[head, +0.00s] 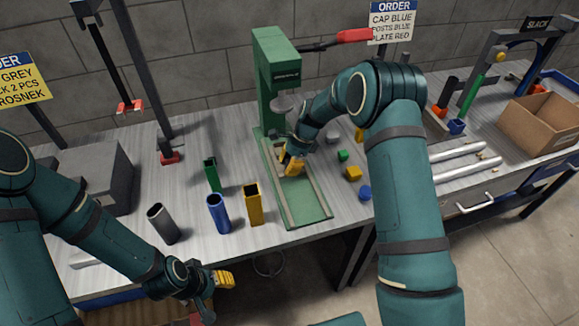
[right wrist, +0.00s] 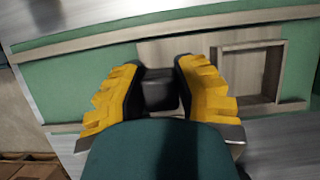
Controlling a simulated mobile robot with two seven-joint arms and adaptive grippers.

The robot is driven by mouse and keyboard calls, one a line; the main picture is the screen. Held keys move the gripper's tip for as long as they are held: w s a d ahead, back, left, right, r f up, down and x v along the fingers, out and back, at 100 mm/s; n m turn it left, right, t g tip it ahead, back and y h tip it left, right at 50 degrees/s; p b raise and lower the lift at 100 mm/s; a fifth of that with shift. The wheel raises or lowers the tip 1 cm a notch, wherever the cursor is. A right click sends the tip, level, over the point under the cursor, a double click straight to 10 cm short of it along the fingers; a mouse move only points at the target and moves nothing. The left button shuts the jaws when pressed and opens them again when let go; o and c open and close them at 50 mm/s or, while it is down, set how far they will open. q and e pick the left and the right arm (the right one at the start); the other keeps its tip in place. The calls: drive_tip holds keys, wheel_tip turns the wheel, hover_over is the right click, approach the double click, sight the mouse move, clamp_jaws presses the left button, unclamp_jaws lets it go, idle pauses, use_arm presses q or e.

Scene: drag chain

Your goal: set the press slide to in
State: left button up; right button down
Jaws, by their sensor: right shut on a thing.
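The green press (head: 278,80) stands at the middle of the table, with a green base (head: 305,210) and pale rails running toward the front edge. My right gripper (head: 292,166) is low over the rear half of this base, just in front of the press ram. In the right wrist view its yellow fingers (right wrist: 160,82) are shut on a dark grey knob (right wrist: 160,97) on the pale wooden slide (right wrist: 195,48). The slide has a square frame at its right in that view. In the head view the gripper hides most of the slide. My left gripper (head: 218,288) hangs before the table's front edge, its fingers unclear.
The press lever with a red grip (head: 354,36) reaches right. A cardboard box (head: 540,125) sits far right.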

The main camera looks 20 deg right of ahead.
drive_tip(key=shift+w, duration=0.1)
drive_tip(key=c, duration=0.9)
unclamp_jaws()
drive_tip(key=shift+c, duration=0.2)
drive_tip(key=shift+w, duration=0.15)
drive_tip(key=v, duration=1.2)
drive_tip(key=shift+a, duration=0.1)
